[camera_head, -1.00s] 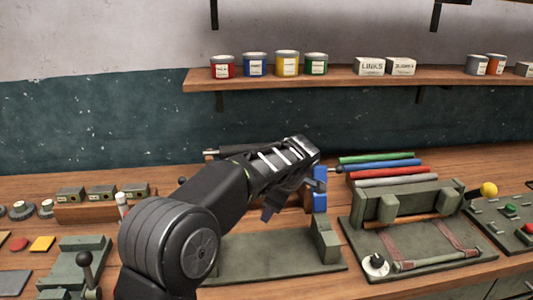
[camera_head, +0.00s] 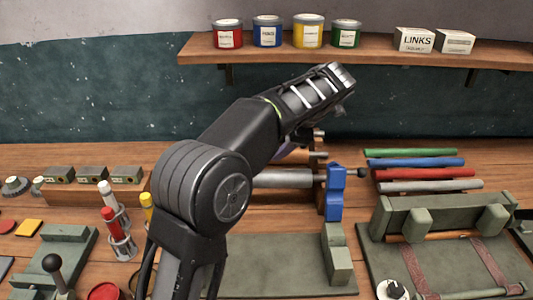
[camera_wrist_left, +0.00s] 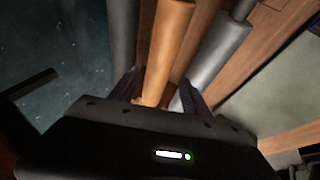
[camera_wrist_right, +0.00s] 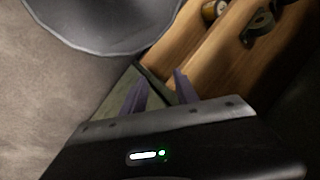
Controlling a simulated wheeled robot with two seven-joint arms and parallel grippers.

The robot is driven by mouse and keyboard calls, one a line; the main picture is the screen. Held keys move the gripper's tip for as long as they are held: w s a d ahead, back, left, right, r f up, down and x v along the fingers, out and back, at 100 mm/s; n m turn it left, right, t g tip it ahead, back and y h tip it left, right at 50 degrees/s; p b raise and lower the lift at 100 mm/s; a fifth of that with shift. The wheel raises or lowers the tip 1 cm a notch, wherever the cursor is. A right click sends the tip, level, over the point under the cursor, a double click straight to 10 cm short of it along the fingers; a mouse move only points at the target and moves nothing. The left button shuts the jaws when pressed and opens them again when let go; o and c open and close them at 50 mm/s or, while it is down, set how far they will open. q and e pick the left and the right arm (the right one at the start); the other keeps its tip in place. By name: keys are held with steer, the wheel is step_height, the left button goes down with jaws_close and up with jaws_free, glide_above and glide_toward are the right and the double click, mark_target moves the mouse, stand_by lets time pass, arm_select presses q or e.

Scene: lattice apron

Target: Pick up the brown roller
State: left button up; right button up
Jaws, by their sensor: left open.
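The brown roller (camera_wrist_left: 166,45) shows in the left wrist view, running between a dark grey roller on its left and a lighter grey roller (camera_wrist_left: 218,50) on its right. My left gripper (camera_wrist_left: 160,84) is open, with one finger on each side of the brown roller; I cannot tell whether they touch it. In the head view my left arm hides the brown roller and most of the gripper. My right gripper (camera_wrist_right: 160,85) shows only in its wrist view, open and empty, with its fingers apart.
In the head view a grey roller (camera_head: 285,179) lies by a blue block (camera_head: 335,193). Coloured rods (camera_head: 415,153) lie to the right, behind a green frame (camera_head: 440,212). A shelf (camera_head: 380,58) with cans and boxes hangs above. Red and white markers stand at left.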

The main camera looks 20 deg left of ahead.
arm_select(q)
steer(key=x, duration=0.2)
steer(key=shift+w+a+f, duration=0.15)
steer(key=shift+w+f, duration=0.05)
steer(key=shift+f, duration=0.15)
steer(key=shift+a+f, duration=0.2)
steer(key=shift+a, duration=0.05)
steer(key=p+x, duration=0.1)
steer(key=x, duration=0.2)
steer(key=shift+a+f, duration=0.2)
steer(key=shift+a, duration=0.05)
steer(key=shift+w+a+f, duration=0.15)
steer(key=shift+a+f, duration=0.1)
steer(key=shift+f, duration=0.2)
steer(key=shift+c, duration=0.4)
jaws_close()
